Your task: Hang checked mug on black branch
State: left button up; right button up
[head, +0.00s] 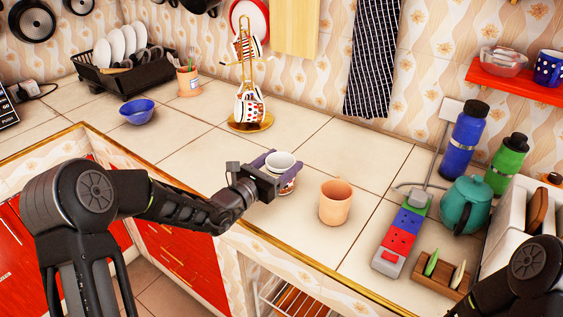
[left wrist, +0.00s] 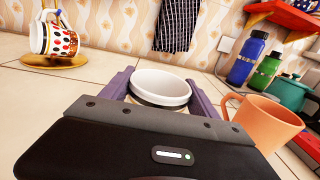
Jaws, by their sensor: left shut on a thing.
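My left gripper (head: 274,172) is shut on a white mug (head: 284,163) above or at the counter beside an orange cup. Its side shows a coloured pattern, too small to tell as checked. In the left wrist view the white mug (left wrist: 160,86) sits upright between the purple fingers (left wrist: 160,95). The gold mug stand (head: 243,72) is farther back on the counter, with patterned mugs (head: 249,108) hanging on it. Its arms are too small to tell which is black. My right gripper is out of view; only part of that arm shows at the bottom right.
The orange cup (head: 335,202) stands just right of the held mug; its handle shows in the left wrist view (left wrist: 268,122). A power strip (head: 403,232), teal teapot (head: 466,204) and bottles (head: 467,135) stand farther right. The counter between the mug and the stand is clear.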

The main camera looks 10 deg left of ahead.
aim_at(271, 171)
pick_arm(q)
jog(key=o, duration=1.3)
jog(key=shift+f, duration=0.15)
jog(key=o, duration=0.5)
jog(key=shift+c, duration=0.2)
jog(key=shift+s+a, duration=0.15)
jog(key=shift+s, duration=0.1)
jog(key=b+v, duration=0.1)
jog(key=v, duration=0.6)
jog(key=shift+s, duration=0.1)
